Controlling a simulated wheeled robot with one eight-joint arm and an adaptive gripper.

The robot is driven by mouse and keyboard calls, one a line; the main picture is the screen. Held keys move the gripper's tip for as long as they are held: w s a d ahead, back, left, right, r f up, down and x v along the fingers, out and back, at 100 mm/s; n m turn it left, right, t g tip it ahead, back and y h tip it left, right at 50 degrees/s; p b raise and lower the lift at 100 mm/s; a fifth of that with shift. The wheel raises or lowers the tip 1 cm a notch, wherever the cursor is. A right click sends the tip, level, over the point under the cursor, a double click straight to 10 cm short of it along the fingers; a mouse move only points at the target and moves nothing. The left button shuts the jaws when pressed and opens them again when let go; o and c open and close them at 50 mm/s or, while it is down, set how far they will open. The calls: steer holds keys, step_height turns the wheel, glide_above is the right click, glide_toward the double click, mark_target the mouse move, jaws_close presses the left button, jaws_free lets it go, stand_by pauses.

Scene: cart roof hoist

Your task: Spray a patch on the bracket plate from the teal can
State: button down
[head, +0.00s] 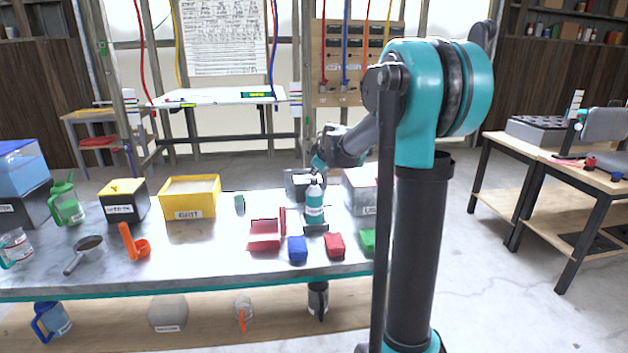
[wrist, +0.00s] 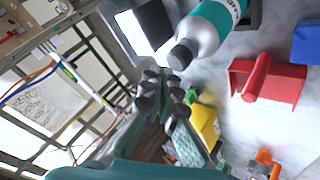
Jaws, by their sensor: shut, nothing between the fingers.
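The teal can (head: 315,206), with a white top, stands upright on a dark base on the bench in the head view. It also shows in the wrist view (wrist: 207,30), its grey nozzle end towards my fingers. My gripper (head: 318,165) is just behind and above the can top, partly hidden. In the wrist view my gripper (wrist: 163,92) is shut and empty, beside the nozzle without clear contact.
Blue (head: 297,249) and red (head: 335,246) blocks sit in front of the can. A grey box (head: 297,184) stands close behind it. Bare bench (head: 205,245) lies between.

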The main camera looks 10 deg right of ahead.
mark_target(315, 180)
steer(key=shift+r, duration=3)
steer(key=shift+f, duration=3.05)
steer(key=shift+f, duration=0.2)
steer(key=shift+f, duration=0.25)
steer(key=shift+r, duration=0.45)
